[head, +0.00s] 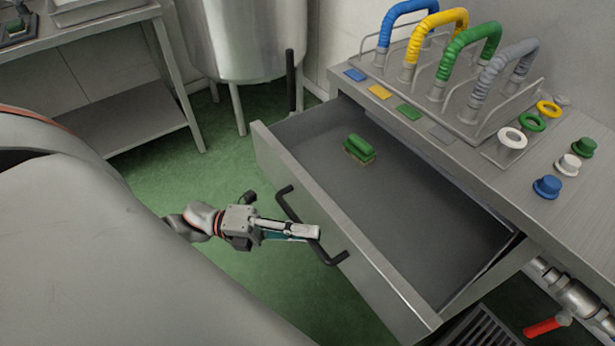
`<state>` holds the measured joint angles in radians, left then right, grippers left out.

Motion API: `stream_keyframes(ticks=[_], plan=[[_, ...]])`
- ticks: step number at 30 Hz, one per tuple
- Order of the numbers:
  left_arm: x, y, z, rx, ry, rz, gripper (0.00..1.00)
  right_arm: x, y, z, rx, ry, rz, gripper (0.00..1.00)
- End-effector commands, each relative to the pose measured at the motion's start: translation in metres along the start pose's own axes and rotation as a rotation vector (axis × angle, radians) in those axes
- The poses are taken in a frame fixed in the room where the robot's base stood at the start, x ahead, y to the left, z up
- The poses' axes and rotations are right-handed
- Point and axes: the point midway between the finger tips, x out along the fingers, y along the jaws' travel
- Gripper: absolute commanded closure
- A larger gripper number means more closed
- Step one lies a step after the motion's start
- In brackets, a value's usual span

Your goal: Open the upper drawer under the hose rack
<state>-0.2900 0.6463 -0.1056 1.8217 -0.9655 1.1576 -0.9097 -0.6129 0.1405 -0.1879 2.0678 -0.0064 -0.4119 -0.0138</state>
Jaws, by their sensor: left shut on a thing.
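The upper drawer (410,240) under the hose rack is pulled well out, and its inside shows. A green brush (359,149) lies in it near the back left. The drawer front carries a black bar handle (287,205). My left gripper (312,232) is at this handle, shut on it, with its fingers across the bar. The hose rack (458,112) stands on the steel counter above and holds blue, yellow, green and grey hoses. My right gripper is not in the view.
Blue, green and white caps (547,187) and coloured rings stand on the counter's right part. A red-handled valve (548,325) and a floor grate (478,330) are at the lower right. A steel tank (235,45) and a side table (90,40) stand behind. Green floor (200,180) is clear left of the drawer.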

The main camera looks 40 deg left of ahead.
Motion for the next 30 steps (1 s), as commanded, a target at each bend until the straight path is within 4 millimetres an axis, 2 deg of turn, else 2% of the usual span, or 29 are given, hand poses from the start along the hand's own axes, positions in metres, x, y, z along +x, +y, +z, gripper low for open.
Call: stream_keyframes(ticks=[4, 5, 6, 16, 20, 23, 30], plan=[[0.0, 0.0, 0.001, 0.0, -0.001, 0.001, 1.0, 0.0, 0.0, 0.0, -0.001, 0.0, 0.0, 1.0], [0.0, 0.0, 0.001, 0.001, -0.001, 0.001, 0.82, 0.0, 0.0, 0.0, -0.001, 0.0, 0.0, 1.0], [0.0, 0.0, 0.001, 0.001, -0.001, 0.001, 0.72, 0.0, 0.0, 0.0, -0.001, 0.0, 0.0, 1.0], [0.0, 0.0, 0.001, 0.0, 0.0, 0.001, 0.72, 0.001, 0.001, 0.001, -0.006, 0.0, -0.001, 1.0], [-0.008, 0.001, 0.001, -0.001, 0.0, 0.002, 0.72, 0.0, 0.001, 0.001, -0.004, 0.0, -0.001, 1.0], [-0.022, 0.001, 0.0, -0.002, 0.0, 0.005, 0.72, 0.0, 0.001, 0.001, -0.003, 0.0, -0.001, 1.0], [-0.072, 0.002, 0.0, -0.003, -0.001, 0.006, 0.72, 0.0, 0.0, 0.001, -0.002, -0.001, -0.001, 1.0]])
